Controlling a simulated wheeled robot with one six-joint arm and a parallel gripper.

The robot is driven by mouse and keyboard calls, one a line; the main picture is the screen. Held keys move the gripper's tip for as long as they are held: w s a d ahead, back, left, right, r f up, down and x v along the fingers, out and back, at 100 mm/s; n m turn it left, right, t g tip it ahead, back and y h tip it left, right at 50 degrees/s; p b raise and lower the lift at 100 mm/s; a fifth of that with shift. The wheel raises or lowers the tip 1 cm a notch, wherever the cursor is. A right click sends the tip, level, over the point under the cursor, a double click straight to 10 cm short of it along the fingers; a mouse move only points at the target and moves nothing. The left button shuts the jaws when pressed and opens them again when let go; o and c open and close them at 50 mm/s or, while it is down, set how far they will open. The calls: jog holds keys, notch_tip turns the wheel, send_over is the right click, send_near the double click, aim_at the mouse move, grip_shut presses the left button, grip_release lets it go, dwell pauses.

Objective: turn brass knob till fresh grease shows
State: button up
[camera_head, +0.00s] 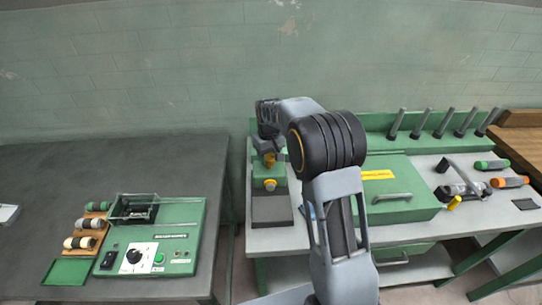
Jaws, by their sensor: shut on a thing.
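A small green stand (268,173) is on the left end of the light workbench, behind a dark flat plate. Brass-yellow parts show on it: the brass knob (270,160) at the top and another yellow piece (270,184) lower at the front. My arm reaches over from the right and bends down above the stand. My gripper (269,151) is at the top brass knob and shut on it; the fingers are small and partly hidden by my wrist. I cannot make out any grease from this view.
A green box (398,190) with a grey handle stands right of the stand. Several upright grey rods line the back rack (428,121). Tools with green and orange handles (508,182) lie at right. A green control panel (152,240) sits on the dark left table (60,170).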

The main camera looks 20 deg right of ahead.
aim_at(269, 156)
jog(key=shift+s+f, duration=0.1)
jog(key=shift+f, duration=0.05)
jog(key=o, duration=0.9)
jog(key=shift+o, duration=0.2)
jog(key=shift+r, duration=0.7)
notch_tip(269, 156, up, 13)
jog(key=shift+f+b, duration=0.15)
jog(key=shift+b, duration=0.2)
